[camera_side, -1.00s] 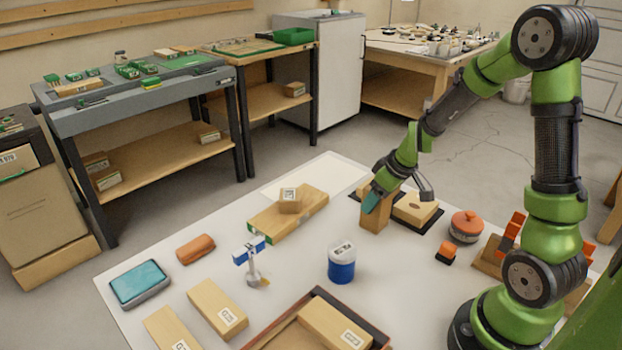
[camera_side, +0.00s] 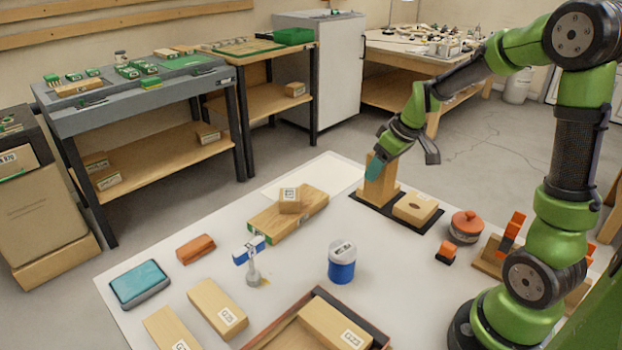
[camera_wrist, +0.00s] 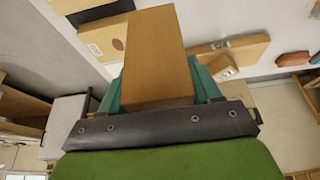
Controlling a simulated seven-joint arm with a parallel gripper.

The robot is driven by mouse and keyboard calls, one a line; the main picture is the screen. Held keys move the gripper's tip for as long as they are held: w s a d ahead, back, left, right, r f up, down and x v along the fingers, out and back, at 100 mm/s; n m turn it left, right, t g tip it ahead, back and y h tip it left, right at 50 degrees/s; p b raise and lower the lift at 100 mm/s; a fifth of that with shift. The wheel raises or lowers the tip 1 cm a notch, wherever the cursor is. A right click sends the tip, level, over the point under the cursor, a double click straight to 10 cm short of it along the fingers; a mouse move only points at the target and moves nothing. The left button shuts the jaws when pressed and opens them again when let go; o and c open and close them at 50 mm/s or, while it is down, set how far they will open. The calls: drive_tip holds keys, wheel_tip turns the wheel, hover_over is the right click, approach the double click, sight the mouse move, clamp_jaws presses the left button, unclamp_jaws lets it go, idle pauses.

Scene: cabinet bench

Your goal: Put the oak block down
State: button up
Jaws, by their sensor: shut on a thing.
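My gripper (camera_side: 381,166) is shut on the oak block (camera_side: 379,187), an upright wooden block, in the side view. The block is over the far left end of a black mat (camera_side: 428,227). I cannot tell whether its bottom touches the mat. In the wrist view the block (camera_wrist: 156,50) fills the middle, between the two teal fingers of my gripper (camera_wrist: 160,88); its lower end is hidden. A flat wooden block with a dark oval (camera_side: 415,207) lies on the same mat, to the right of the held block and apart from it.
A long plank (camera_side: 308,207) with a small labelled block (camera_side: 290,200) on it lies to the left. A blue-and-white container (camera_side: 342,262), an orange lidded pot (camera_side: 466,226) and an orange-black piece (camera_side: 446,252) stand nearer. White table shows between the plank and the mat.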

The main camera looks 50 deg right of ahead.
drive_tip(key=shift+w+d+f, duration=1.25)
drive_tip(key=shift+w+d, duration=0.45)
drive_tip(key=shift+w, duration=1.85)
drive_tip(key=shift+w+d+f, duration=1.2)
drive_tip(key=shift+w+d, duration=0.55)
drive_tip(key=shift+w, duration=1.75)
drive_tip(key=shift+w+d+f, duration=1.25)
drive_tip(key=shift+w+d, duration=0.45)
drive_tip(key=shift+w, duration=1.85)
drive_tip(key=shift+f, duration=0.15)
drive_tip(key=o, duration=1.2)
drive_tip(key=shift+f, duration=0.1)
